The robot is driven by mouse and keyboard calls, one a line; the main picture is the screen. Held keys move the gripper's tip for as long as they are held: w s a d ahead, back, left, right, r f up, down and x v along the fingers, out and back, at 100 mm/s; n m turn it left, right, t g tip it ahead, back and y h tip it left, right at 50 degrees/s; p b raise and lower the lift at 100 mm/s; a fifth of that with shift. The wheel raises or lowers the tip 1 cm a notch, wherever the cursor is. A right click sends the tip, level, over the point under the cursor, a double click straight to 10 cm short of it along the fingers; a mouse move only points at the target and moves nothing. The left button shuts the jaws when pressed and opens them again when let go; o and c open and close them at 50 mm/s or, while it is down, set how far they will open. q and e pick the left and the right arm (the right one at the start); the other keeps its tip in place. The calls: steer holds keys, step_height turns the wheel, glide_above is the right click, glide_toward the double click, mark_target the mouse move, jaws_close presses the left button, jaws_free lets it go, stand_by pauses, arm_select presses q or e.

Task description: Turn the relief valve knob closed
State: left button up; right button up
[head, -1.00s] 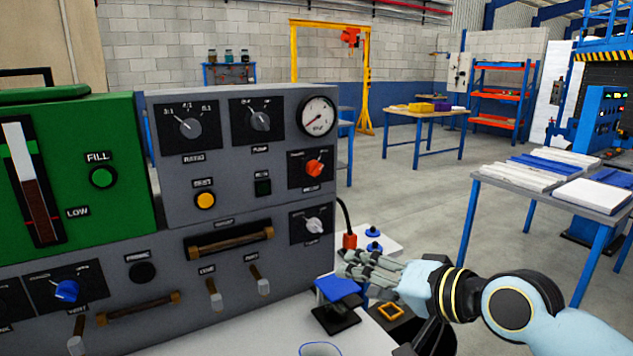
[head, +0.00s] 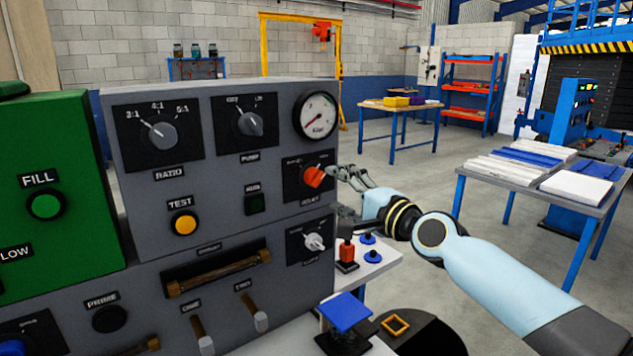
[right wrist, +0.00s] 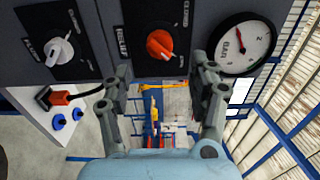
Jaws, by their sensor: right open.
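The relief valve knob (head: 314,176) is orange-red and sits on a black plate at the right side of the grey panel, below the round gauge (head: 317,116). In the right wrist view the knob (right wrist: 160,44) is between and ahead of the fingers, with a clear gap to them. My right gripper (head: 340,190) is just right of the knob in the head view, beside the panel edge. In the right wrist view its fingers (right wrist: 160,85) are spread wide with nothing between them. My left gripper is not in view.
A white selector knob (head: 314,242) is below the orange-red one. An orange-red connector (head: 346,252), blue knobs (head: 368,246) and a blue-topped block (head: 345,311) stand on the bench right of the panel. Open floor lies beyond.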

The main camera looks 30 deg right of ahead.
mark_target(320, 181)
steer(key=w, duration=0.3)
steer(key=w+b, duration=0.1)
steer(key=w, duration=0.1)
steer(key=shift+w+a+f, duration=0.1)
steer(key=shift+w+a, duration=0.05)
steer(key=shift+a, duration=0.25)
steer(key=shift+w+a, duration=0.15)
steer(key=shift+w, duration=0.75)
steer(key=c, duration=0.4)
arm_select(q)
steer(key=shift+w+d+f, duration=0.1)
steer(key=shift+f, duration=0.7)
arm_select(e)
steer(key=c, duration=0.8)
